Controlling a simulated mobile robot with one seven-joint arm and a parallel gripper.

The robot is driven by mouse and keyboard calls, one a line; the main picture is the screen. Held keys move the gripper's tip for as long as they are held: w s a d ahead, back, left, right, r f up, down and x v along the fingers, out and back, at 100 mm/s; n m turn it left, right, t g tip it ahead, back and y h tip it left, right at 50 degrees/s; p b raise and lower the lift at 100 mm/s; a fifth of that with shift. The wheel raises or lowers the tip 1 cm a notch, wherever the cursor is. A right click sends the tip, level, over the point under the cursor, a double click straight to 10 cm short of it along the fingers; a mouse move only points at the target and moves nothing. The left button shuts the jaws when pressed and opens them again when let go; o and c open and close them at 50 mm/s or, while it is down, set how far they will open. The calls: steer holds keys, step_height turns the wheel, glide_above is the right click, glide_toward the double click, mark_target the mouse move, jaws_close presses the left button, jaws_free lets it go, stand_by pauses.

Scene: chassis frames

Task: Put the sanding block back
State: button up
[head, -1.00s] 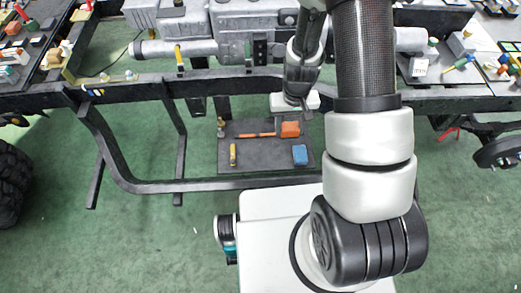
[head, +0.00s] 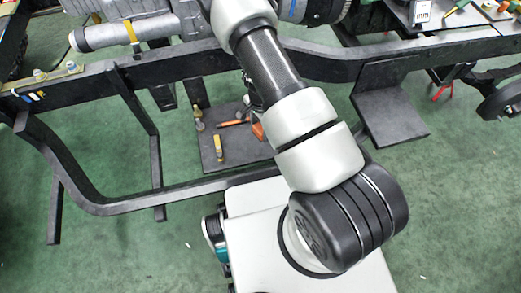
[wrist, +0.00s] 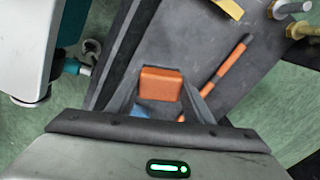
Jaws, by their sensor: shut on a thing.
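An orange block (wrist: 161,78) shows between the two fingertips of my gripper (wrist: 161,88) in the wrist view, and the gripper is shut on it. A dark board (wrist: 150,35) lies behind and below it. I cannot tell whether the block is touching the board. A bit of a blue thing (wrist: 140,111) shows near the left finger, mostly hidden. In the head view the orange block (head: 258,131) is partly covered by my arm, and the dark board (head: 228,158) lies low behind the black frame rail.
An orange-handled tool (wrist: 229,66) lies on the board right of the block. A yellow piece (wrist: 228,7) and a brass bolt (wrist: 302,30) are beyond. The black frame rail (head: 150,195) curves between my base and the board. Green floor is open at the left.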

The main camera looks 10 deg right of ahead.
mark_target(260, 147)
step_height(260, 147, down, 9)
steer(key=shift+f+b, duration=0.15)
steer(key=shift+b, duration=0.9)
steer(key=shift+f, duration=0.15)
steer(key=o, duration=1)
